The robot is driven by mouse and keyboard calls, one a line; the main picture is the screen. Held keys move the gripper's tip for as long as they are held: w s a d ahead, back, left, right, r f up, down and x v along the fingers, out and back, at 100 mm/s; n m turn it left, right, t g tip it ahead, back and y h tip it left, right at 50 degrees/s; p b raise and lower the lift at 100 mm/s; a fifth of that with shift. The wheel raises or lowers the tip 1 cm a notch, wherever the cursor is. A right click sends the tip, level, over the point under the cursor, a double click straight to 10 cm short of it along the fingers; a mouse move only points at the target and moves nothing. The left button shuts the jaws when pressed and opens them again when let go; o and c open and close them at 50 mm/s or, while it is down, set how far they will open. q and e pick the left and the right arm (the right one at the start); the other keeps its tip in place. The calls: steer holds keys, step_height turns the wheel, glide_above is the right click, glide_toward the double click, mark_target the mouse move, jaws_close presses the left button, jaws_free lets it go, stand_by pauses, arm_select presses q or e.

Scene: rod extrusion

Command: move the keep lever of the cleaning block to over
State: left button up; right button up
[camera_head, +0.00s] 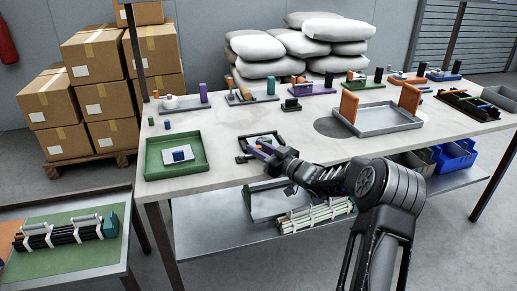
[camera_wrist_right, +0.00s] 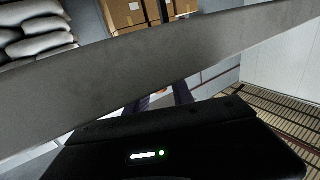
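My right gripper (camera_head: 266,150) is over the front middle of the table, its purple fingers pointing away to the left. It is at a small dark-framed fixture (camera_head: 243,158) with a pale top, partly hidden behind the gripper. I cannot tell whether this is the cleaning block, and I cannot make out a keep lever or its position. Contact is not clear. My left gripper is not in view.
A green tray (camera_head: 151,169) with a blue and white block lies to the left. A grey tray (camera_head: 397,127) with orange uprights stands to the right. A small dark block (camera_head: 291,105) and several fixtures line the back. The lower shelf holds rods and blue bins (camera_head: 455,155).

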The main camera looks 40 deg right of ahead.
steer(key=shift+o, duration=1)
steer(key=shift+f, duration=0.1)
